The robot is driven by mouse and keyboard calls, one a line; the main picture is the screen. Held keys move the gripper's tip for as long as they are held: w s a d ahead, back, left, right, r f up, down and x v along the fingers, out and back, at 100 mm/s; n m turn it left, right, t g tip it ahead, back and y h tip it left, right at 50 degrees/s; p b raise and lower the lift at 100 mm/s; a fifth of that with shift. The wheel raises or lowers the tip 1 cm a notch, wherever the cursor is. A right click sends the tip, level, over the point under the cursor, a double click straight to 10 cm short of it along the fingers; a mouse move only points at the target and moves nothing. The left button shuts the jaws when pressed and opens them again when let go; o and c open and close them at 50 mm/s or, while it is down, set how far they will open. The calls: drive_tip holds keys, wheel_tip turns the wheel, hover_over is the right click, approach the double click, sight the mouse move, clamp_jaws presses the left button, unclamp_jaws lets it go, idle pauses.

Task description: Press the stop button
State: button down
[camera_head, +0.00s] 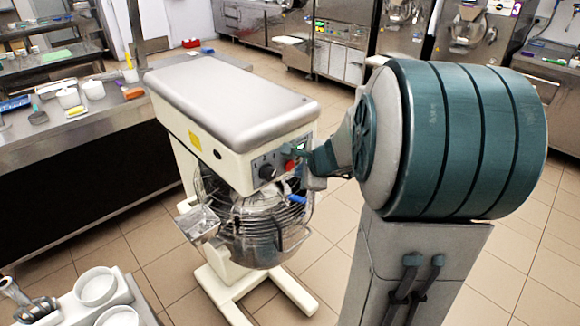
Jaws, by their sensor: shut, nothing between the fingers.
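A cream planetary mixer (215,115) stands in the middle of the view, with a grey control panel on its front. The panel carries a black knob (267,172) and, to its right, a red button (290,165), which looks like the stop button. My gripper (289,152) is shut and empty. Its teal and grey end is at the right part of the panel, very close to the red button and just above it in the picture. I cannot tell whether it touches the panel. The gripper partly covers the panel's right side.
A wire guard and steel bowl (256,235) sit under the mixer head, with a blue handle (297,238) at the right. A steel counter (90,137) stands left. A cart with white bowls (96,287) is at lower left. Tiled floor is open right of the mixer.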

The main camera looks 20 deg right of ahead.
drive_tip(key=shift+w, duration=0.15)
idle(0.5)
drive_tip(key=shift+w+a, duration=0.15)
drive_tip(key=shift+w, duration=0.15)
drive_tip(key=shift+w+a, duration=0.15)
drive_tip(key=shift+w, duration=0.25)
idle(0.7)
drive_tip(key=shift+s, duration=0.1)
drive_tip(key=shift+s+d+b, duration=0.3)
drive_tip(key=shift+s, duration=0.4)
drive_tip(key=shift+s, duration=0.1)
drive_tip(key=s, duration=0.1)
drive_tip(key=s+d+b, duration=0.1)
drive_tip(key=s, duration=0.2)
drive_tip(key=shift+s+d, duration=0.25)
drive_tip(key=shift+d, duration=0.1)
idle(0.8)
